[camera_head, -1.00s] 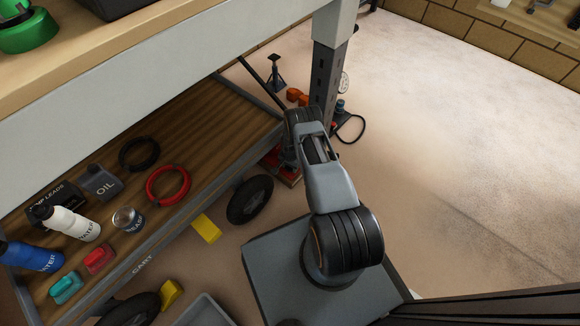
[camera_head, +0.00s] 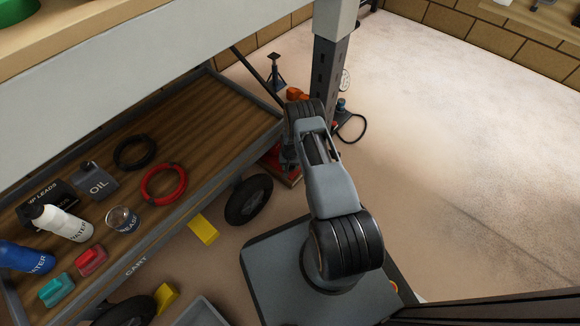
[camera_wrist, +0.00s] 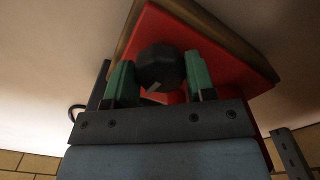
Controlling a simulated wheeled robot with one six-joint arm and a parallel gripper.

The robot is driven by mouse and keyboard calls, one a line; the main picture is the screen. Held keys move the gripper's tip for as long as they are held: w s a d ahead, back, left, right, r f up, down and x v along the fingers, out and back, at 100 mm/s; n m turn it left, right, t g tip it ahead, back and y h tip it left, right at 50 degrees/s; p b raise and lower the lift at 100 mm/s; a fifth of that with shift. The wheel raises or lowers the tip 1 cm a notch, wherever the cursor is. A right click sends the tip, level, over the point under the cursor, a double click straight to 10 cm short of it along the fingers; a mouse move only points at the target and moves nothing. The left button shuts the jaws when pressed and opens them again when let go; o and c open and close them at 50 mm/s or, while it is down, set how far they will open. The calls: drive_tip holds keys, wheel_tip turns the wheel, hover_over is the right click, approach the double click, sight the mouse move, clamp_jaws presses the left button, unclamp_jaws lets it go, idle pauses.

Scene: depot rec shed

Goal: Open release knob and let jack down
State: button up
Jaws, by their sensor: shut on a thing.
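In the wrist view my gripper (camera_wrist: 160,82) has its two green-padded fingers closed on both sides of a black round release knob (camera_wrist: 159,67). A pale mark shows on the knob's face. The knob sits on the red jack body (camera_wrist: 212,52), which fills the upper middle of that view. In the head view only a bit of the red jack (camera_head: 284,166) shows, low beside the cart's right end. My arm hides the gripper and the knob there. I cannot tell how far the knob is turned.
A wooden-decked cart (camera_head: 137,262) holds bottles, an oil can and cable rings. Yellow wheel chocks (camera_head: 203,228) sit by its wheels. A steel post (camera_head: 328,75) stands just behind my arm. A jack stand (camera_head: 275,70) is further back. Open floor lies to the right.

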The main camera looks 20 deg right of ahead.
idle(0.4)
drive_tip(key=o, duration=0.9)
wheel_tip(320, 180, up, 14)
drive_tip(key=p, duration=0.5)
drive_tip(key=shift+f+p, duration=0.1)
drive_tip(key=shift+p, duration=0.25)
